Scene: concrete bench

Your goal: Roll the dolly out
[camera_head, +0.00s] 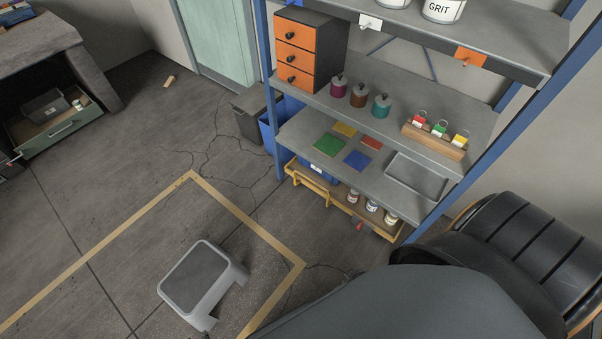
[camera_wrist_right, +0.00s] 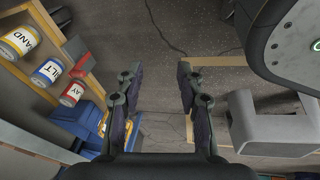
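The dolly (camera_head: 341,203) is a low, wood-coloured platform under the lowest shelf of the blue-posted rack, its front edge showing. A yellow handle (camera_head: 309,185) is at its left front. It carries a blue bin (camera_head: 318,170) and several labelled jars (camera_head: 372,206). In the right wrist view the dolly's wooden edge (camera_wrist_right: 88,84) is at left, with the jars (camera_wrist_right: 48,70) and the blue bin (camera_wrist_right: 75,122) beside it. My right gripper (camera_wrist_right: 156,76) is open and empty, its fingers over bare floor right of the dolly. My left gripper is out of view.
The rack's shelf (camera_head: 310,128) holds coloured tiles and a grey tray (camera_head: 416,177). A grey step stool (camera_head: 198,279) stands on the floor inside yellow tape (camera_head: 250,226). A blue bin (camera_head: 268,135) stands by the rack's left post.

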